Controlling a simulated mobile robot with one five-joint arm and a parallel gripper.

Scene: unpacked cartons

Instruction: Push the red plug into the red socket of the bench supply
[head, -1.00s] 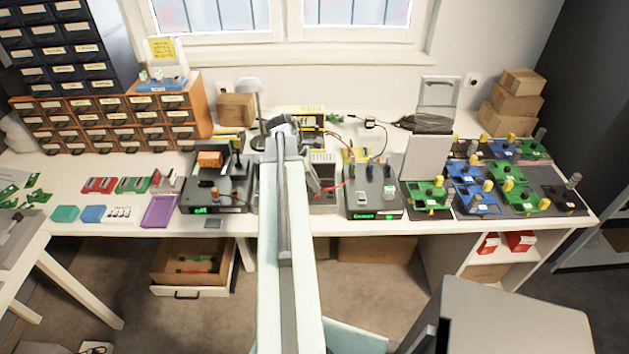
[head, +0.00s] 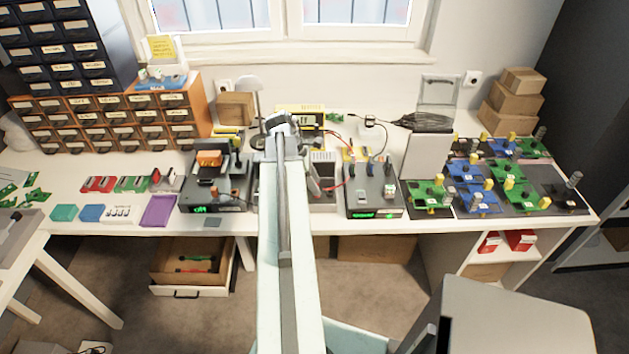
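My arm reaches forward over the middle of the bench, and its far end shows near the back. My gripper's fingers are hidden behind the arm, so I cannot see their opening or what is between them. The red plug cannot be made out. A dark unit with a green display (head: 373,200) stands right of the arm; another (head: 216,195) stands left. I cannot tell which unit is the bench supply, and no red socket can be made out.
Circuit boards on dark mats (head: 487,203) fill the right of the white bench. A grey upright panel (head: 426,158) stands beside them. A purple tray (head: 159,211) and small boxes lie at left. Orange drawers (head: 110,122) stand behind. An open drawer (head: 190,268) sticks out below the bench.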

